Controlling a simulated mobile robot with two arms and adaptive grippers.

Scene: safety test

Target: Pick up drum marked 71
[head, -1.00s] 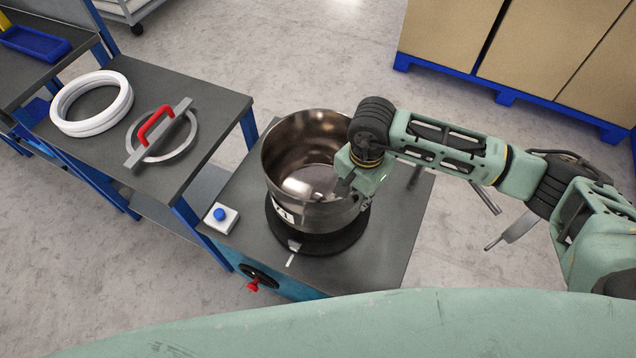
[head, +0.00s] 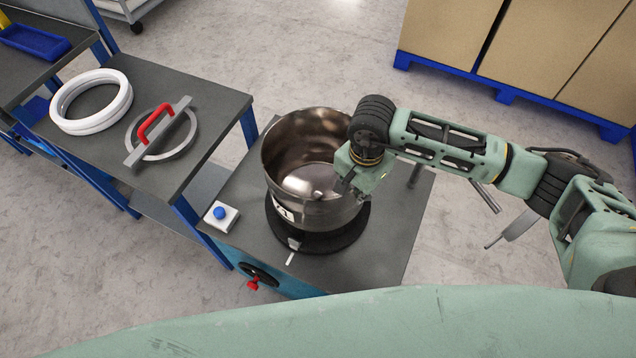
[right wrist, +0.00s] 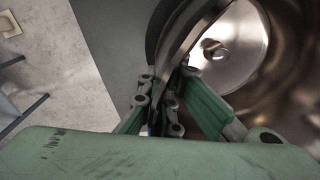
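The drum (head: 300,150) is an open, shiny metal vessel standing on a round black base (head: 340,238) on the grey workbench. A white label (head: 282,212) shows on its near side, too small to read fully. My right gripper (head: 342,190) is at the drum's right rim, with its fingertips mostly hidden in the head view. In the right wrist view, the fingers (right wrist: 174,84) straddle the drum wall (right wrist: 196,38), one on each side, and appear closed on it. My left gripper is out of view.
A side table holds white rings (head: 62,122) and a lid with a red handle (head: 157,126). Boxes on a blue pallet (head: 500,93) stand behind.

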